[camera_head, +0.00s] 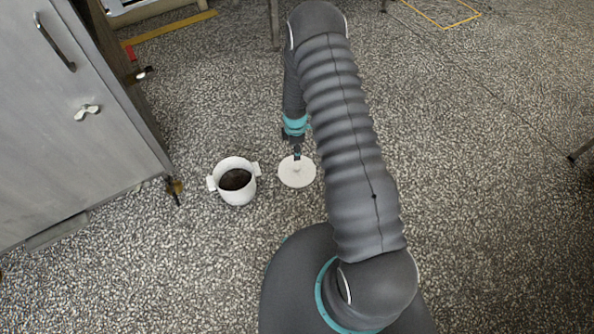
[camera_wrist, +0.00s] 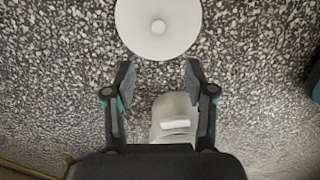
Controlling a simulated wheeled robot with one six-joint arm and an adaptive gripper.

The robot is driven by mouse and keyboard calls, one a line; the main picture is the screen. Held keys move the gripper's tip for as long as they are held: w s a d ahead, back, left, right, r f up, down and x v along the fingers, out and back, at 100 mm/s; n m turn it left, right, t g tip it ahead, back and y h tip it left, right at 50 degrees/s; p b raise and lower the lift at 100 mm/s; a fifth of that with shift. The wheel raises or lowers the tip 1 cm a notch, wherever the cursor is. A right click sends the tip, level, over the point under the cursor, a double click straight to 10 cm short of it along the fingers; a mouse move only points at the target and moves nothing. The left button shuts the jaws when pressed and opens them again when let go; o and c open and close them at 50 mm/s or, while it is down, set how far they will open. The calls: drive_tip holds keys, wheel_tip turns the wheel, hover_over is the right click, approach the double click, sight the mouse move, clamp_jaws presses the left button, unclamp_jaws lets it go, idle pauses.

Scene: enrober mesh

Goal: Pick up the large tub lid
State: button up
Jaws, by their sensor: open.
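The large tub lid (camera_head: 297,176) is a round white disc with a small knob at its centre. It lies on the speckled floor just right of the tub. In the wrist view the lid (camera_wrist: 158,24) is at the top, beyond my fingertips. My gripper (camera_head: 297,152) points down above the lid in the head view. In the wrist view my gripper (camera_wrist: 158,70) is open, with nothing between its fingertips. The white tub (camera_head: 236,186) has two side handles and dark contents. Part of it shows low between my fingers in the wrist view (camera_wrist: 174,115).
A grey metal cabinet (camera_head: 70,120) with a handle and latch stands at the left, close to the tub. Yellow floor markings (camera_head: 170,28) lie at the back left and back right. The speckled floor (camera_head: 490,190) to the right is largely clear.

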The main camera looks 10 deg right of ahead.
hover_over(297, 167)
drive_tip(key=f, duration=0.8)
drive_tip(key=shift+s+a, duration=0.15)
drive_tip(key=shift+a, duration=0.15)
drive_tip(key=shift+d+f, duration=0.15)
drive_tip(key=shift+f, duration=1.1)
drive_tip(key=shift+d+f, duration=0.15)
drive_tip(key=shift+f, duration=1.1)
drive_tip(key=shift+c, duration=0.2)
clamp_jaws()
